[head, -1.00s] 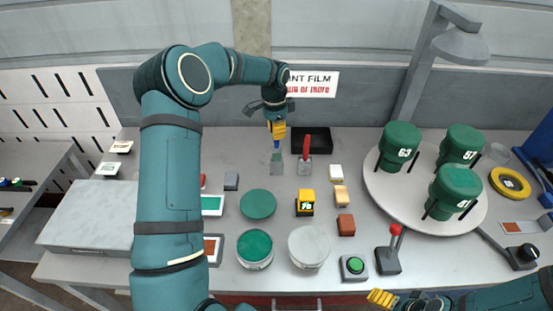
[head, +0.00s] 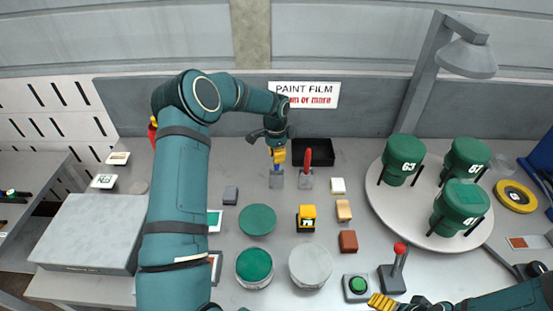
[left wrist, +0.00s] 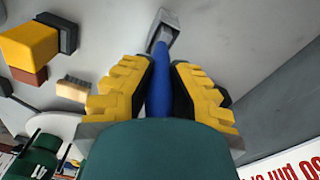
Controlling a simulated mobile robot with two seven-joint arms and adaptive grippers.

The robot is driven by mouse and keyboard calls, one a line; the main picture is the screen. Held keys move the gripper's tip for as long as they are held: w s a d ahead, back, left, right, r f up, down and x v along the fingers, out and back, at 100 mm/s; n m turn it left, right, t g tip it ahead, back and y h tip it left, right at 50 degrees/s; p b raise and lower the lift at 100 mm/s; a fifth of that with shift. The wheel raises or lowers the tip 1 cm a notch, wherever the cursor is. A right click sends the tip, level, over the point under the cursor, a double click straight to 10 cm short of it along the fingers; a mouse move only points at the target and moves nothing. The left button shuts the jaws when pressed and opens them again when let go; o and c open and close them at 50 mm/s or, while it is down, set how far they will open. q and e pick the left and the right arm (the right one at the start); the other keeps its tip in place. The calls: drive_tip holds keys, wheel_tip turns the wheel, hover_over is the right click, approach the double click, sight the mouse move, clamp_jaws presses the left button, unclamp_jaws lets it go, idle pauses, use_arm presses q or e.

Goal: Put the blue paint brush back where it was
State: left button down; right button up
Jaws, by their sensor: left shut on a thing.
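The blue paint brush (head: 276,170) is upright, its handle mostly hidden by my left gripper (head: 279,157) in the head view. My left gripper is shut on the blue handle (left wrist: 160,85), which runs between its yellow fingers (left wrist: 160,95) in the left wrist view. A grey piece (head: 276,182) is at the brush's lower end; I cannot tell whether it is a holder or part of the brush. A red-handled tool (head: 308,158) stands just right of it on a similar grey base. My right gripper (head: 382,301) shows only partly at the bottom edge.
A black tray (head: 322,151) lies behind the red-handled tool. Small blocks, a yellow-topped device (head: 307,217) and round tins (head: 254,265) stand nearer. A turntable (head: 376,207) with green canisters is at the right. A grey wall with a sign (head: 305,95) closes the back.

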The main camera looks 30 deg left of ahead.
use_arm(q)
drive_tip(key=shift+f, duration=0.9)
drive_tip(key=shift+f, duration=0.2)
drive_tip(key=c, duration=1.1)
unclamp_jaws()
drive_tip(key=shift+r, duration=0.15)
wheel_tip(320, 180, up, 12)
drive_tip(key=shift+a+r, duration=0.1)
drive_tip(key=shift+a, duration=0.05)
